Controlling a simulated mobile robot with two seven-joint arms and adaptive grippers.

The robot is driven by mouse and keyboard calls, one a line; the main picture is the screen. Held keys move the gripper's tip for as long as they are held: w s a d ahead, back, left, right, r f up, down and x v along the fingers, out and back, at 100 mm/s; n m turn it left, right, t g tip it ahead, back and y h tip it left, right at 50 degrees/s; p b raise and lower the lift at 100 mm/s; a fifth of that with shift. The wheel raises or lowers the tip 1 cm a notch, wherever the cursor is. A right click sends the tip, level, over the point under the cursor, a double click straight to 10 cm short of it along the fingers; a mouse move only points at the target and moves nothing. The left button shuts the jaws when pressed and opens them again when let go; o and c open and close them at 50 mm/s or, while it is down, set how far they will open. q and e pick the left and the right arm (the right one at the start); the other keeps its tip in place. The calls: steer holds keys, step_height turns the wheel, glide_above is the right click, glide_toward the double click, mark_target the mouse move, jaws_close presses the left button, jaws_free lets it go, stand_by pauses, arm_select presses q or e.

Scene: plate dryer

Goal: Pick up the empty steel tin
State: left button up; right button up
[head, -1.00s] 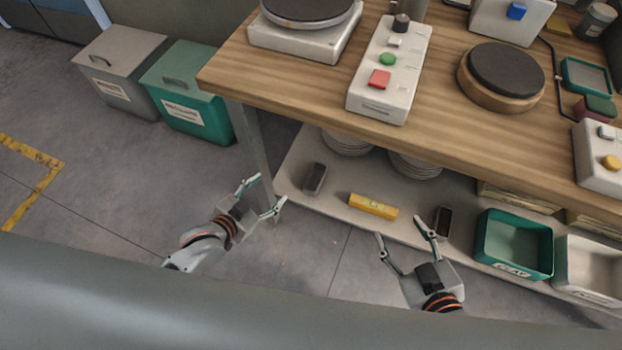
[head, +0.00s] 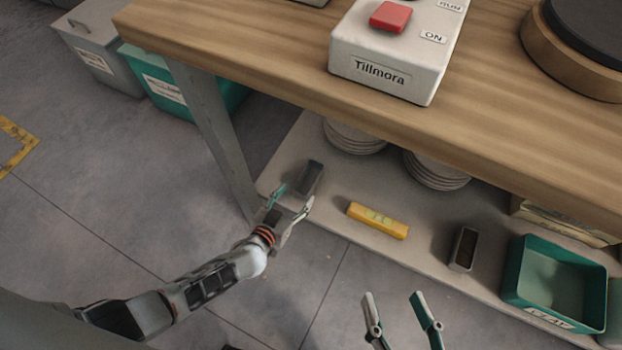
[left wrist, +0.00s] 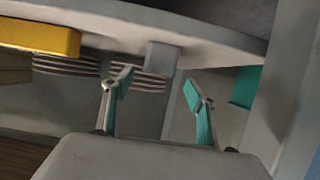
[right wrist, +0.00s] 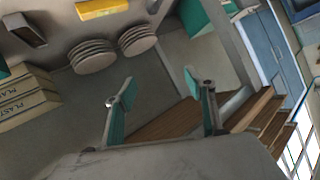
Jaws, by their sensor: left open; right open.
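A grey steel tin (head: 311,178) stands on the lower shelf near the table leg. In the left wrist view the tin (left wrist: 161,58) shows just beyond my fingertips; its inside cannot be seen there. A second steel tin (head: 463,248), with a dark brownish inside, stands further right on the shelf and shows in the right wrist view (right wrist: 25,31). My left gripper (head: 291,203) is open at the shelf edge, close in front of the left tin and not around it. My right gripper (head: 392,297) is open and empty, in front of the shelf.
A yellow block (head: 377,220) lies between the tins. Stacked plates (head: 353,137) stand behind. A green bin (head: 553,285) is at the right. The wooden tabletop (head: 230,45) overhangs the shelf, and a metal leg (head: 208,130) stands left of my left gripper. The floor in front is clear.

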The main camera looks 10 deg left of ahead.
mark_target(305, 190)
arm_select(q)
steer(key=shift+w+d+f+b, duration=0.2)
steer(key=shift+w+f+b, duration=0.25)
steer(key=shift+w, duration=0.1)
steer(key=shift+w+d+f+b, duration=0.15)
steer(key=shift+w+f+b, duration=0.15)
steer(key=shift+w+f, duration=0.15)
steer(key=b+x, duration=0.2)
steer(key=x, duration=0.1)
steer(key=shift+s+d+f, duration=0.1)
steer(key=shift+s+f, duration=0.05)
steer(key=shift+f, duration=0.2)
steer(key=shift+w, duration=0.4)
steer(key=shift+w+d+b, duration=0.1)
steer(key=shift+w+b, duration=0.2)
steer(key=shift+b, duration=0.05)
steer(key=shift+w+r, duration=0.2)
arm_select(e)
steer(key=a+m, duration=0.1)
steer(key=m, duration=0.1)
steer(key=a+m, duration=0.1)
steer(key=s+a+m, duration=0.1)
steer(key=a+m, duration=0.1)
steer(key=shift+s+f+m+t, duration=0.1)
steer(key=shift+f+m+t, duration=0.15)
steer(key=shift+m+t, duration=0.05)
arm_select(q)
steer(key=c, duration=1.3)
